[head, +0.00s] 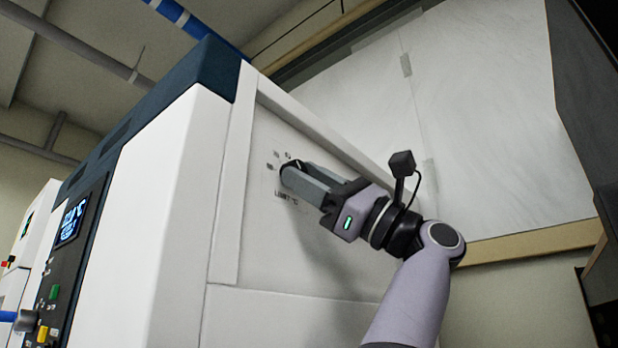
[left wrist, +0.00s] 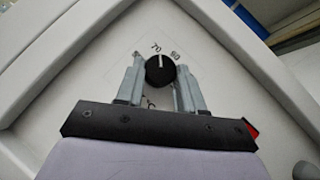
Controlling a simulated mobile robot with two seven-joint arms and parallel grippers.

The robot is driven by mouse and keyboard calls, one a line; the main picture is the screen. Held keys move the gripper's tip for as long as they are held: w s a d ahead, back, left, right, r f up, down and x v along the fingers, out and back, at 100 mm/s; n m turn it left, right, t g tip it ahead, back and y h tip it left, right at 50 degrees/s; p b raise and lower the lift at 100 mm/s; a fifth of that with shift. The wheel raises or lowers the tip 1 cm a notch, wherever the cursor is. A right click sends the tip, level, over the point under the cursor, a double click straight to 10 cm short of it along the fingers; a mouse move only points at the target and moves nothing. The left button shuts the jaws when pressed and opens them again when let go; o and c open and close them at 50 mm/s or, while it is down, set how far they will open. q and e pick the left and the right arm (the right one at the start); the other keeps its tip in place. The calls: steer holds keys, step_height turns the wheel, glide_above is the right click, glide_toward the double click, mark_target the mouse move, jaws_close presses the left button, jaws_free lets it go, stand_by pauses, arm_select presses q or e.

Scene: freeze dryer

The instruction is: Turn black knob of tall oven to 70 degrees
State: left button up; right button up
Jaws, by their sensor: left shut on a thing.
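The black knob (left wrist: 160,71) is on the white side panel of the tall oven (head: 182,190). In the left wrist view its white pointer line points up, between the printed 70 and 80, seemingly nearer the 70. My left gripper (head: 291,172) reaches the panel with its fingers around the knob. In the left wrist view my left gripper (left wrist: 157,80) has one finger on each side of the knob. In the head view the fingers hide most of the knob, and a printed "LIMIT °C" label shows below it. My right gripper is not in view.
The oven's front, at the left, has a lit blue display (head: 71,222) and several coloured buttons. A dark cabinet-like body (head: 590,110) stands at the far right. A pale wall panel (head: 480,110) rises behind the oven. Pipes run overhead.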

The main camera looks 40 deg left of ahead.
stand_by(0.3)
arm_select(q)
steer(key=o, duration=1)
steer(key=shift+o, duration=0.2)
steer(key=v, duration=0.7)
steer(key=shift+f, duration=0.1)
